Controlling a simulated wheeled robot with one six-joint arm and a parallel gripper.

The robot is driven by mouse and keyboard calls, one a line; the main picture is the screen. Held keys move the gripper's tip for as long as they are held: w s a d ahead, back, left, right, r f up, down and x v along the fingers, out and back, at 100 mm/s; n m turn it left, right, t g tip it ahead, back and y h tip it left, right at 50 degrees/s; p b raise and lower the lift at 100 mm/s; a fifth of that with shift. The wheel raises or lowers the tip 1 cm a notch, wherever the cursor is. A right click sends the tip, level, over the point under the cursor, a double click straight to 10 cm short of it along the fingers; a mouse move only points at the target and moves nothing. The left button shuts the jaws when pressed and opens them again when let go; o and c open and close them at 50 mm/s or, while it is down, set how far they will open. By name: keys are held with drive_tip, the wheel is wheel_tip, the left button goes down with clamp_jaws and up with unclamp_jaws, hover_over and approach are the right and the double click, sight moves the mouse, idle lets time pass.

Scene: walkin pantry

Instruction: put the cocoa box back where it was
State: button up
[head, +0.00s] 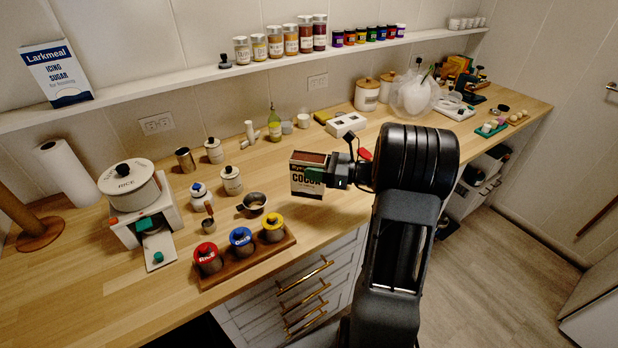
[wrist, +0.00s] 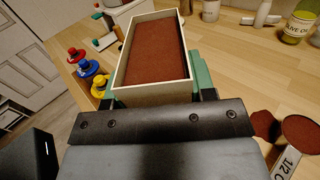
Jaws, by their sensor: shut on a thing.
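The cocoa box (head: 307,183) is dark with a white "COCOA" label panel, upright near the counter's front edge in the head view. I cannot tell whether its bottom touches the counter. My gripper (head: 328,176) is shut on it from the right. In the wrist view the box (wrist: 120,84) is open at the top and full of brown powder. Green finger parts of my gripper (wrist: 155,95) show on both sides of it.
Tins with red, blue and yellow lids stand on a wooden tray (head: 285,246). A metal cup (head: 252,203) and canisters stand left of the box. The wall shelf (head: 170,87) holds an icing sugar box (head: 57,75) and jars, with bare stretches between. Bare counter lies behind the box.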

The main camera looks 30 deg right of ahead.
drive_tip(key=shift+w+a+f, duration=0.15)
drive_tip(key=shift+w+f, duration=0.45)
drive_tip(key=shift+f, duration=0.2)
drive_tip(key=shift+w+a+f, duration=0.15)
drive_tip(key=shift+w+f, duration=0.45)
drive_tip(key=shift+f, duration=0.15)
wheel_tip(320, 180, down, 2)
drive_tip(key=shift+w+f+p, duration=0.1)
drive_tip(key=shift+w+p, duration=0.05)
drive_tip(key=shift+p, duration=0.25)
drive_tip(key=shift+f, duration=0.5)
drive_tip(key=shift+f, duration=0.15)
drive_tip(key=shift+f, duration=0.1)
drive_tip(key=o, duration=1)
drive_tip(key=shift+o, duration=0.2)
